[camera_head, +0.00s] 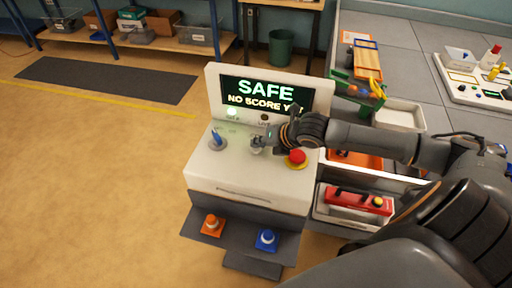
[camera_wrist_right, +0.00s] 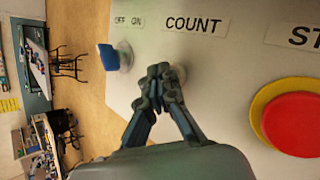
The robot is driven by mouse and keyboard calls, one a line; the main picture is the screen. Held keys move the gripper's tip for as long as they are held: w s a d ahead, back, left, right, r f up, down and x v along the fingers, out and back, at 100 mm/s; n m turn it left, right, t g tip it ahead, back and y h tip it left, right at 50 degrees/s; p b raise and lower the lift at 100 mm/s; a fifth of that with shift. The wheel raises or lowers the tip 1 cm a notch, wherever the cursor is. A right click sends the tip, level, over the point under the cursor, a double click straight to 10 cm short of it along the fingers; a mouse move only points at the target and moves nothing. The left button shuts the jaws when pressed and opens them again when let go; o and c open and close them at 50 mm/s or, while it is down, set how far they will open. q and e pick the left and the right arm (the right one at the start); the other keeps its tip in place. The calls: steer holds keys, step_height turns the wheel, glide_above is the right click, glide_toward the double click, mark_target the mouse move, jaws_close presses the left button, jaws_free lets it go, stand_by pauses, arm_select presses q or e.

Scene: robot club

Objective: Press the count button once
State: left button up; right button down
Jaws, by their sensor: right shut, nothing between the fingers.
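The count button (camera_wrist_right: 178,75) is a pale round knob under the COUNT label (camera_wrist_right: 197,24) in the right wrist view, partly hidden behind my fingers. In the head view the button (camera_head: 257,148) shows just left of my fingertips. My right gripper (camera_head: 266,141) is shut and empty, with its tips at the button; I cannot tell whether they touch it. In the right wrist view the gripper (camera_wrist_right: 160,72) overlaps the button's left side. The console's screen (camera_head: 264,95) reads SAFE and NO SCORE, with the last word partly covered. My left gripper is not in view.
A blue OFF/ON switch (camera_head: 217,139) is left of the button. A red stop button (camera_head: 297,156) on a yellow ring is to the right. Open floor lies left.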

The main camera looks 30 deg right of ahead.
mark_target(258, 149)
steer(key=shift+f, duration=0.35)
stand_by(0.5)
steer(key=shift+r+p, duration=0.95)
steer(key=shift+r, duration=0.05)
step_height(258, 149, up, 5)
steer(key=p, duration=0.5)
steer(key=shift+r, duration=0.1)
stand_by(0.4)
